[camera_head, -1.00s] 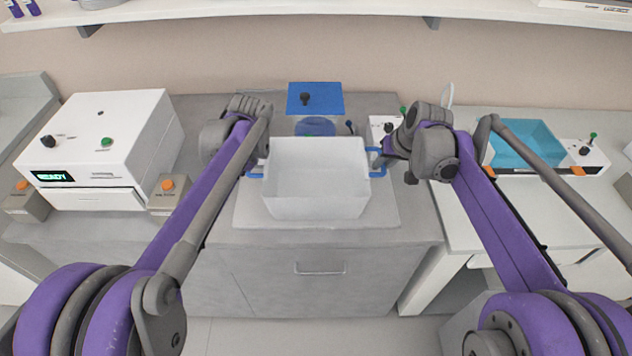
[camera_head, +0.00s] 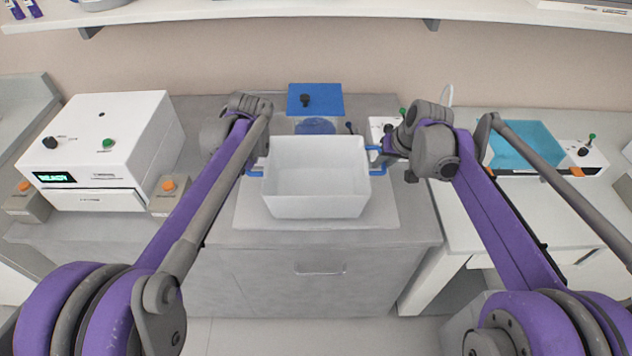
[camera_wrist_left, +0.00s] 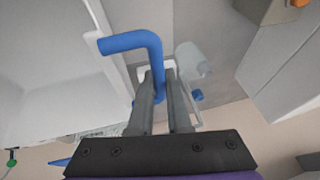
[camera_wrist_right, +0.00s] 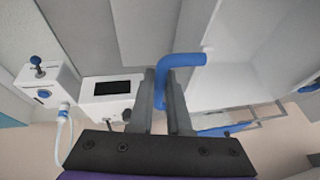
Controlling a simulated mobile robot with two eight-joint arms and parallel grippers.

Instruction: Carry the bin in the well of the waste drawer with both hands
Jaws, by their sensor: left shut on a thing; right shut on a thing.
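The white bin (camera_head: 316,192) is open at the top and empty, with a blue handle on each side. It is upright over the pale board on the grey counter; I cannot tell whether it touches the board. My left gripper (camera_wrist_left: 160,82) is shut on the bin's left blue handle (camera_wrist_left: 135,42), which also shows in the head view (camera_head: 255,172). My right gripper (camera_wrist_right: 168,80) is shut on the right blue handle (camera_wrist_right: 185,62). In the head view both gripper tips are largely hidden by the arms. No open drawer well shows.
A grey cabinet with a closed front and bar handle (camera_head: 320,270) stands below the bin. A white machine (camera_head: 105,150) with a green display is on the left. A blue panel (camera_head: 315,98) is behind the bin, and a cyan tray (camera_head: 525,145) on the right.

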